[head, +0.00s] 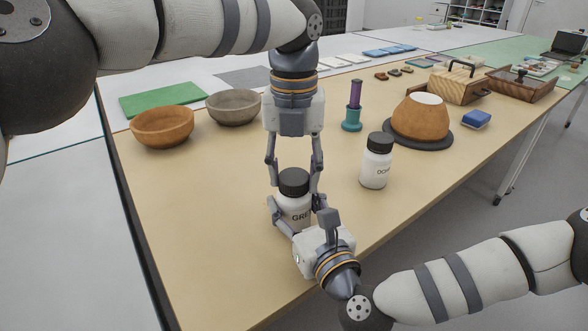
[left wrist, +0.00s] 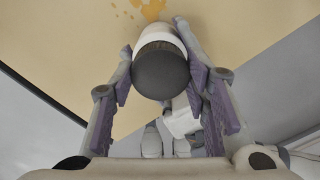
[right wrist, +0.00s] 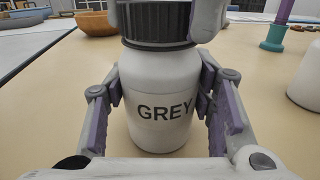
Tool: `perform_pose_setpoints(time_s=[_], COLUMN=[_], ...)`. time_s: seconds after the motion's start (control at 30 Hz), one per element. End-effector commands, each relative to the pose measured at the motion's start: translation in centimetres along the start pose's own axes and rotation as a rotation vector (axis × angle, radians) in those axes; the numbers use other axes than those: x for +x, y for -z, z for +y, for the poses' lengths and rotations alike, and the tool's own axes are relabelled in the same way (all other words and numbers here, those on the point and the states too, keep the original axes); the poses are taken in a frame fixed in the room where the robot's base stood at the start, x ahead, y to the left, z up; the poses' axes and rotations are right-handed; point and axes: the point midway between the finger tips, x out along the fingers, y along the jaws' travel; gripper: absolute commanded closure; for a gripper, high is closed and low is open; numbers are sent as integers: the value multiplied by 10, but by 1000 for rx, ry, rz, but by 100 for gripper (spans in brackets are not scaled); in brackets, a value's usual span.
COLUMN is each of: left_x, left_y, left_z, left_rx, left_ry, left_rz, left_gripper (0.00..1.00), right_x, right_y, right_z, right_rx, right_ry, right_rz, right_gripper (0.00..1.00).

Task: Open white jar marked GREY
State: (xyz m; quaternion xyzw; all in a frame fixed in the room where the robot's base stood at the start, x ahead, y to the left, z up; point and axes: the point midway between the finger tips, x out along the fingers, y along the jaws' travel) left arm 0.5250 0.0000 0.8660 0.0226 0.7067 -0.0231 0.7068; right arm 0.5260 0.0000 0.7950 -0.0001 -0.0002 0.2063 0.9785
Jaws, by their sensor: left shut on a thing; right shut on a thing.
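The white jar marked GREY (head: 293,215) stands upright on the tan table, its black ribbed lid (head: 293,180) on top. My left gripper (head: 295,188) comes down from above and is shut on the lid, with a finger on each side; the round lid top (left wrist: 161,72) shows between its fingers in the left wrist view. My right gripper (head: 298,216) reaches in from the front and is shut on the jar's body. In the right wrist view the GREY label (right wrist: 163,110) faces me between the fingers, and the lid (right wrist: 158,22) sits on the jar, its top edge cut off.
A second white jar (head: 375,168) with a black lid stands to the right. Two bowls (head: 162,127) (head: 233,108) are at the left. A purple and teal stand (head: 353,108) and a brown pot (head: 421,118) on a dark disc lie behind. The table's front left is clear.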

Motion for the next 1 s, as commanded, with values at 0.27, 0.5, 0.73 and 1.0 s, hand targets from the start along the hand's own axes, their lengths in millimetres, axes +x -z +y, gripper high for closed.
perform_pose_setpoints(time_s=[0.27,0.5,0.73,1.0], left_x=[-1,-1,-2,-3], left_y=[0,0,0,0], left_z=[0,1,0,-1], left_rx=[-997,-1999,-2951,2277], left_ry=[-4,-2,2,0], left_rz=[-5,-5,-6,-2], left_gripper=[91,91,91,91], right_x=[0,0,0,0], right_y=[0,0,0,1], right_z=[0,0,0,0], right_rx=[0,0,0,0], right_ry=[0,0,1,1], right_rz=[1,1,1,1], right_gripper=[100,100,100,100])
